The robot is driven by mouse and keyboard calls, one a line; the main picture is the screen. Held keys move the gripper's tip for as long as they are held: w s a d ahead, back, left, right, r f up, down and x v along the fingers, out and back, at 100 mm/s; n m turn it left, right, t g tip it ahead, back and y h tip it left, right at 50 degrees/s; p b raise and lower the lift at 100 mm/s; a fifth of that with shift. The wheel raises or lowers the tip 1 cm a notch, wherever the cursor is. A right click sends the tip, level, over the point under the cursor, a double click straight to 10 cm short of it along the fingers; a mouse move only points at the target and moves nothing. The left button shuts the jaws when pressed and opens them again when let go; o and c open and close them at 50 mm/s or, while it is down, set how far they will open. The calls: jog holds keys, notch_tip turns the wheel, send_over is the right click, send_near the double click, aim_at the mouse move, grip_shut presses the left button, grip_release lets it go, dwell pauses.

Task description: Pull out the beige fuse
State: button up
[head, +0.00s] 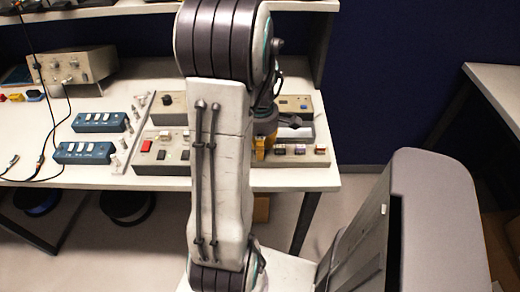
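My gripper (262,145) hangs over the right part of the workbench, with yellow-orange parts at its lower end. It is partly behind my own arm, and I cannot tell whether its fingers are open or shut. Part of the strip is hidden by my arm and gripper.
A red button (146,145) is on a beige control panel left of my arm. Two blue switch boxes (85,153) and a beige instrument (78,66) with cables stand further left. A shelf (130,7) runs above the bench. Another table (500,88) is at the right.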

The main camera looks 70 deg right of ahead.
grip_shut()
jog(key=shift+r, duration=0.15)
jog(key=shift+r+p, duration=2.4)
jog(key=shift+r, duration=0.5)
